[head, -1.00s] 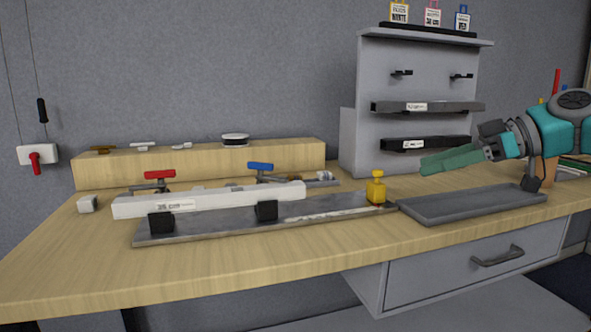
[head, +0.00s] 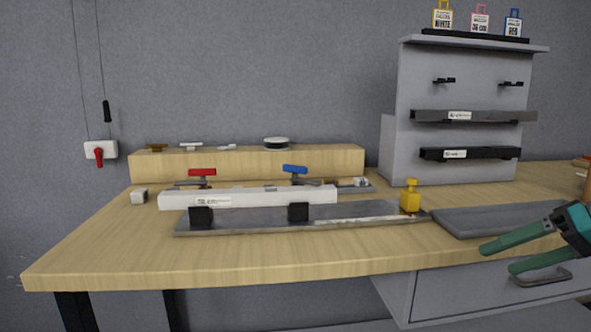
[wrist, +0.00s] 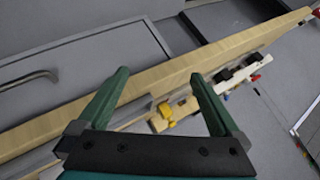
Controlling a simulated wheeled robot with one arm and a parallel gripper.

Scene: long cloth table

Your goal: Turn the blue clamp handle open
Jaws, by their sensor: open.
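The blue clamp handle (head: 294,169) sits on the right clamp behind a white bar (head: 265,196), tilted slightly down to the right in the head view. A red clamp handle (head: 202,172) sits on the left clamp. The bar lies along a grey metal plate (head: 350,212) with black blocks at its front. My gripper (head: 500,258) is at the lower right in front of the table edge, its green fingers spread and empty, well away from the blue handle.
A yellow bottle-like piece (head: 410,197) stands at the plate's right end. A grey tray (head: 480,222) lies between it and my arm. A grey rack (head: 460,110) stands behind, and a wooden ledge (head: 240,164) backs the clamps. The table front left is clear.

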